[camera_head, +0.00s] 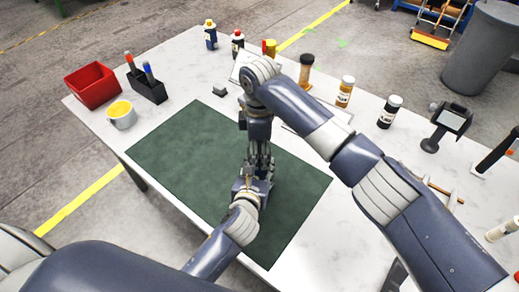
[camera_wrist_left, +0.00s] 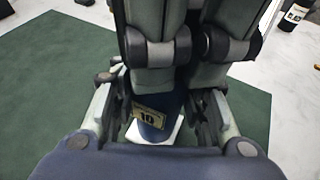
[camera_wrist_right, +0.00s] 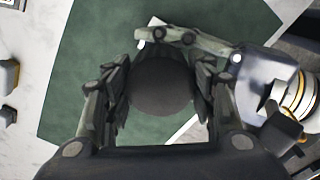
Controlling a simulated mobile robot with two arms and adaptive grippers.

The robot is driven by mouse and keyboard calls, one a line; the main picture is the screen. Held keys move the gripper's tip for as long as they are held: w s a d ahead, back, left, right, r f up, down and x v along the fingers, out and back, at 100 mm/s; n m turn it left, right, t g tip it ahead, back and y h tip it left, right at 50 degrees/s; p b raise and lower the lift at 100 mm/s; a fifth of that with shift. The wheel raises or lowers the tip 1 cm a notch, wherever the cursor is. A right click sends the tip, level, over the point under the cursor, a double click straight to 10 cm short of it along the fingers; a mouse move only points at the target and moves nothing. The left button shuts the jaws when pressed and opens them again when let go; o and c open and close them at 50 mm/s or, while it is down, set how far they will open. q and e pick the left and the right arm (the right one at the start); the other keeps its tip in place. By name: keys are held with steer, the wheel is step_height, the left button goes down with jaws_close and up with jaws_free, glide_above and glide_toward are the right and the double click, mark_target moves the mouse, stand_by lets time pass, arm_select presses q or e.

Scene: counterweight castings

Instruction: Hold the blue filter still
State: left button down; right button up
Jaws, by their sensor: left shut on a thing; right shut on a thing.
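The blue filter (camera_wrist_left: 148,108), a dark blue cylinder with a pale label marked 10, stands over the green mat (camera_head: 165,150). My left gripper (camera_wrist_left: 162,112) is shut on its lower part from the side. My right gripper (camera_wrist_right: 160,88) comes down from above and is shut on a dark round piece (camera_wrist_right: 160,82) at the top. I cannot tell whether this piece is the filter's own top or a separate cap. In the head view the right gripper (camera_head: 259,160) sits just above the left one (camera_head: 253,184), and both hide the filter.
A white piece (camera_wrist_left: 148,134) shows under the filter. Several bottles, one black-capped (camera_head: 389,111), and a dark stand (camera_head: 448,124) are at the right.

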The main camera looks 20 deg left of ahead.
steer(key=shift+f, duration=0.65)
steer(key=shift+d+f, duration=0.2)
steer(key=shift+f, duration=0.1)
stand_by(0.5)
steer(key=shift+s+a+r, duration=0.15)
steer(key=shift+s+r, duration=0.3)
steer(key=shift+s, duration=0.05)
steer(key=shift+c, duration=0.4)
stand_by(0.8)
steer(key=shift+o, duration=0.2)
steer(key=shift+w+f, duration=0.25)
steer(key=shift+f, duration=0.3)
steer(key=shift+c, duration=1.5)
steer(key=shift+r, duration=0.1)
